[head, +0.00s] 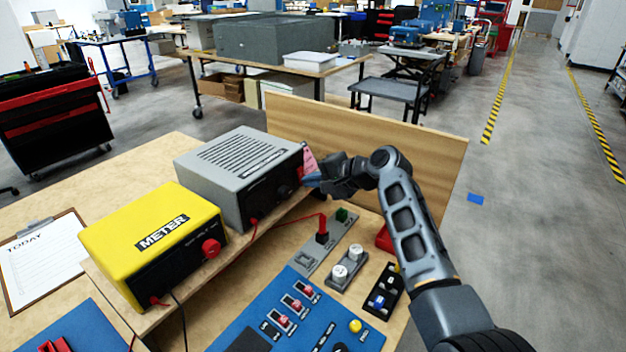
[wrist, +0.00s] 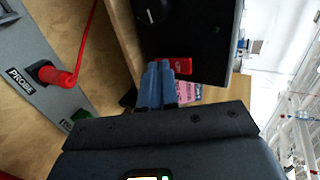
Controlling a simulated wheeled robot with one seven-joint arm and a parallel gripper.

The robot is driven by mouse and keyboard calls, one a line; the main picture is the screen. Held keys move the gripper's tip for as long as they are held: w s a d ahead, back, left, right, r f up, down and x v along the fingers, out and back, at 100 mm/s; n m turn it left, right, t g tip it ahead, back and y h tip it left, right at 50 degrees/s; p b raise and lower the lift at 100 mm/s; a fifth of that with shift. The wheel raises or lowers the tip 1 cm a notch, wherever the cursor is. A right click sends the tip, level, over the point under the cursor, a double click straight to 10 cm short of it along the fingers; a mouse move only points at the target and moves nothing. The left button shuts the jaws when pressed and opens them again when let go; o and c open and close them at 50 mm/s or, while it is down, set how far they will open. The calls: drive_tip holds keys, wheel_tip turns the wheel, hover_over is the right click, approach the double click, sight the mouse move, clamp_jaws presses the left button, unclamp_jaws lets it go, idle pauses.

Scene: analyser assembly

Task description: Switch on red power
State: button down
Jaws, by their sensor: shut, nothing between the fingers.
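A grey box with a vented top (head: 235,160) and a black front panel stands on the wooden shelf. In the wrist view its black panel (wrist: 205,40) carries a dark knob (wrist: 150,10) and a red rocker switch (wrist: 180,66). My gripper (head: 312,180) is at the right end of that panel. Its blue fingers (wrist: 158,72) are shut together and empty, with their tips right beside the switch's left end. I cannot tell whether they touch it. The fingers hide part of the switch's surroundings.
A pink tag (head: 309,160) hangs near the panel's right end. A yellow meter box (head: 150,235) stands to the left. A red cable and plug (wrist: 55,75) sit at the probe plate below. A wooden board (head: 400,150) rises behind my arm.

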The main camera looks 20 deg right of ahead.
drive_tip(key=shift+f, duration=0.15)
drive_tip(key=shift+w+a+t+b, duration=0.15)
drive_tip(key=shift+t+b, duration=0.25)
drive_tip(key=shift+b, duration=0.4)
drive_tip(key=shift+r+p, duration=0.75)
drive_tip(key=shift+r, duration=0.15)
